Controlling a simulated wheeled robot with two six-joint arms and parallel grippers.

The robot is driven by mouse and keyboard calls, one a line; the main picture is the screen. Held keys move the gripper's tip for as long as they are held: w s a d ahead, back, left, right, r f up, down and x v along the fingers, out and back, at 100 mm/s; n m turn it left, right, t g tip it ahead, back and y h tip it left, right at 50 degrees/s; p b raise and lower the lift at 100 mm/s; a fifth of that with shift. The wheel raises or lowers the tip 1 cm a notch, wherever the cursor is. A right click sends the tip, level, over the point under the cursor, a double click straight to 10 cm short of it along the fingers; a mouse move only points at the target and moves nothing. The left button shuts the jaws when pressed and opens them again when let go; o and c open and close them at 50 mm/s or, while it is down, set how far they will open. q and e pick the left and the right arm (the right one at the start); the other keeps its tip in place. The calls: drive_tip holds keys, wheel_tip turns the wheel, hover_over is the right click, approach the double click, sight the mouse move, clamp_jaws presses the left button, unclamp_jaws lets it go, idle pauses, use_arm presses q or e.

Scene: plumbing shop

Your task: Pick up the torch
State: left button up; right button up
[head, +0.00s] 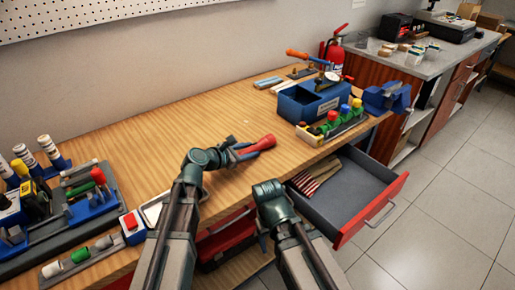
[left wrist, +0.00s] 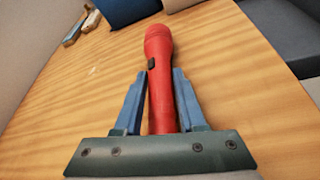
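The red torch (head: 262,143) lies over the wooden workbench, its wide head pointing right and away from me. In the left wrist view the torch (left wrist: 160,85) runs lengthwise between the fingers, with a dark switch on its side. My left gripper (head: 240,152) is around its handle. In the left wrist view the blue fingertips (left wrist: 160,76) meet the handle on both sides, and the handle's rear end is hidden by the palm. Whether the torch touches the bench is unclear. My right arm's wrist shows over the bench's front edge; its fingers are hidden.
A blue toolbox (head: 308,101) and a rack of colourful valves (head: 330,128) stand right of the torch. A red-fronted drawer (head: 372,210) is open at the front right. Tool trays (head: 50,225) fill the bench's left end. The back middle is clear.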

use_arm(q)
clamp_jaws()
drive_tip(key=shift+r, duration=0.25)
